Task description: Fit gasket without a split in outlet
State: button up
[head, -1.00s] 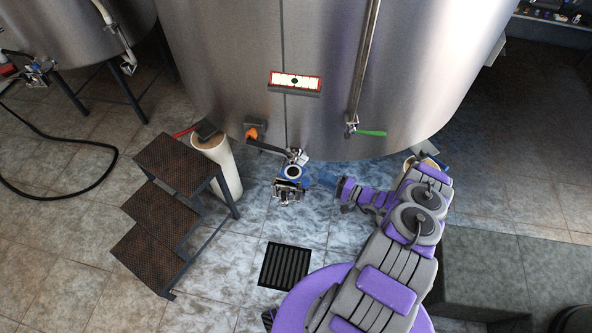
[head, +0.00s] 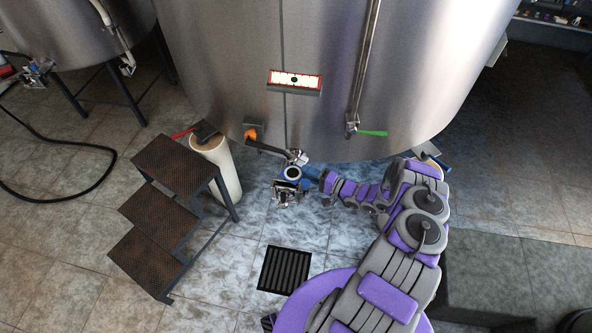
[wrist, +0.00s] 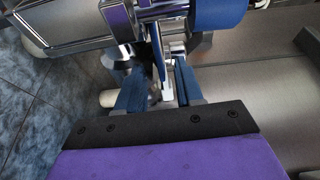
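The outlet (head: 292,174) is a metal fitting with a round pale opening, low on the front of the big steel tank (head: 230,70). Blue shows beside it. My gripper (head: 309,174) is close to its right side in the head view. In the wrist view my gripper (wrist: 160,90) has two blue fingers standing apart, with dark space and shiny metal seen between them. A thin blue upright strip (wrist: 157,52) shows edge-on just beyond the fingers; I cannot tell whether it is a gasket. Metal outlet parts and a blue cylinder (wrist: 218,14) are close ahead. No split is visible.
A stepped metal stand (head: 172,165) and a pale cylinder (head: 222,170) with a red-handled item on top are left of the outlet. A floor drain (head: 285,267) lies in front. A black hose (head: 70,195) lies at far left. The tiles between are clear.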

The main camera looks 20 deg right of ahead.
jog(key=shift+c, duration=0.4)
grip_shut()
jog(key=shift+r, duration=0.1)
